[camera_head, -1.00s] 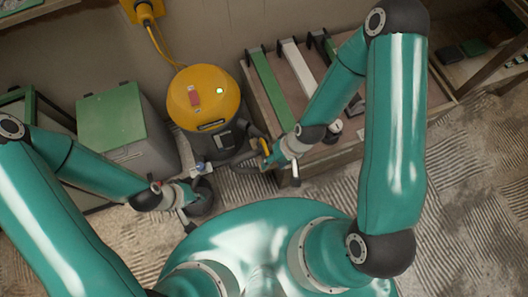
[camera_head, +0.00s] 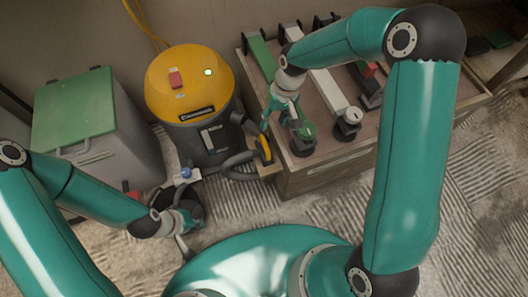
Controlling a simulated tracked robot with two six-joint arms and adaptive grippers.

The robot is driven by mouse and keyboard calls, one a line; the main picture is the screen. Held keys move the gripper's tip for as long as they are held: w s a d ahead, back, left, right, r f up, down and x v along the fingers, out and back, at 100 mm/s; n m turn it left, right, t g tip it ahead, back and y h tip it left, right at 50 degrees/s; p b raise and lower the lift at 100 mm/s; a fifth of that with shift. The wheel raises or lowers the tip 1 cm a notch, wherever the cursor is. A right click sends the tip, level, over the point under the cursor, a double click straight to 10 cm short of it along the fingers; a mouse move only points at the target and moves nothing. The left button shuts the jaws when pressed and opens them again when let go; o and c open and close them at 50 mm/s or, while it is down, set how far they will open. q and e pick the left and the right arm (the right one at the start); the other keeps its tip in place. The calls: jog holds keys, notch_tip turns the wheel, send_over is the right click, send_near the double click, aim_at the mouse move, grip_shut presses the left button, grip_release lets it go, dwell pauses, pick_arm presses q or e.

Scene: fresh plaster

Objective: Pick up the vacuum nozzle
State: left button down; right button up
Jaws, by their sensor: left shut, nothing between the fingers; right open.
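The vacuum (camera_head: 193,108) has a yellow lid with a lit green button and a dark body, and stands on the floor at centre left. A dark hose (camera_head: 236,168) curls from its right side to a yellow and black end piece (camera_head: 264,149), which looks like the nozzle, at the bench's front left corner. My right gripper (camera_head: 280,122) is open and empty, just above and right of that piece, beside a green-topped black tool (camera_head: 305,134) on the bench. My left gripper (camera_head: 186,247) is shut and empty, low in front of the vacuum, by a dark round thing (camera_head: 190,205).
A grey bin with a green lid (camera_head: 75,95) stands at left. Textured floor lies open at right.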

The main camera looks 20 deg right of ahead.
aim_at(265, 142)
jog(key=f, duration=0.3)
jog(key=a+f+b, duration=0.1)
jog(key=f, duration=0.2)
jog(key=f+b, duration=0.1)
jog(key=f, duration=0.2)
jog(key=shift+a, duration=0.4)
jog(key=f, duration=0.1)
jog(key=f+b, duration=0.1)
jog(key=f, duration=0.1)
jog(key=a+f+b, duration=0.1)
jog(key=f, duration=0.1)
jog(key=shift+w, duration=0.25)
grip_shut()
